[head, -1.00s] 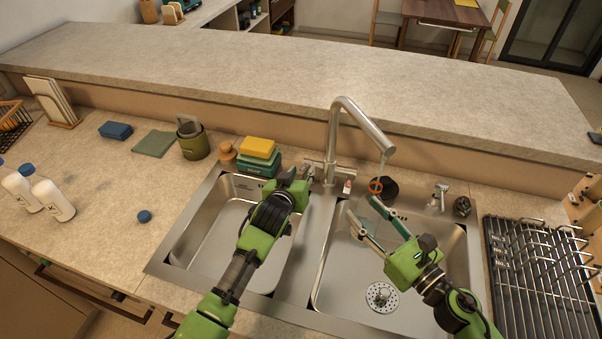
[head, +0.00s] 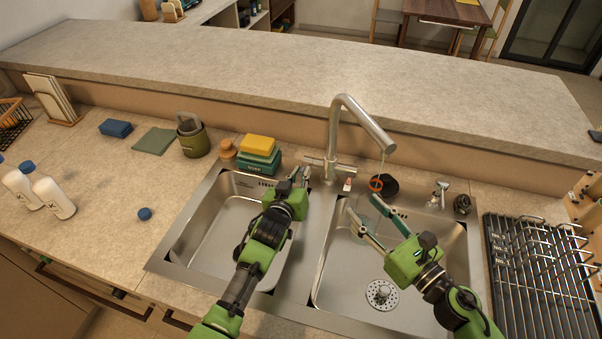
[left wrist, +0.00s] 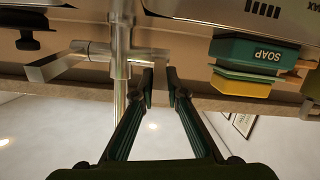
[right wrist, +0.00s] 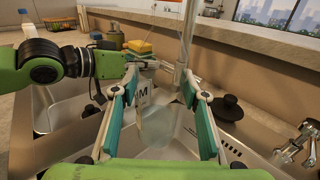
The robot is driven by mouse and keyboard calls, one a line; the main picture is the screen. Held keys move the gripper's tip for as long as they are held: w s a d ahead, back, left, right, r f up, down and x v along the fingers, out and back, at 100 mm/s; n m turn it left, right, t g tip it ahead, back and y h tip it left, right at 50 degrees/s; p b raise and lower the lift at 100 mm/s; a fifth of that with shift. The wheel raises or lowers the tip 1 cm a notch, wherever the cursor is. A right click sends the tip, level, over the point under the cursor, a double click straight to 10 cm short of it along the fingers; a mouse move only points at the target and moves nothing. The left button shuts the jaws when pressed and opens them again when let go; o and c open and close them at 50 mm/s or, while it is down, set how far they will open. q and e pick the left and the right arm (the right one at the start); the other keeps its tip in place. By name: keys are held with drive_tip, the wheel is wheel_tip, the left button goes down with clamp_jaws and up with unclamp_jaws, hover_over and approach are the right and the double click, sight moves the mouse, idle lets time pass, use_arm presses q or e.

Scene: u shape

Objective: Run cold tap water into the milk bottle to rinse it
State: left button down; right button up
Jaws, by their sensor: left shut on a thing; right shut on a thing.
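The clear milk bottle (right wrist: 160,125) is held over the right basin in my right gripper (head: 378,218). Its orange-ringed mouth (head: 376,184) is below the spout, and its body is faint between the fingers. The tap (head: 334,135) stands behind the two basins. A thin, pale water stream (head: 382,164) drops from its spout toward the bottle mouth; whether it all enters is hard to tell. My left gripper (head: 300,176) is shut on the tap's side handle (left wrist: 150,54), left of the column. The water level in the bottle cannot be made out.
A blue cap (head: 144,214) and white bottles (head: 54,198) are on the left counter. A soap box and yellow sponge (head: 258,145) stand behind the left basin. A black round stopper (head: 389,190) is behind the right basin. A dish rack (head: 540,275) fills the right side.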

use_arm(q)
drive_tip(key=c, duration=2)
unclamp_jaws()
drive_tip(key=v, duration=1.2)
drive_tip(key=shift+d, duration=0.1)
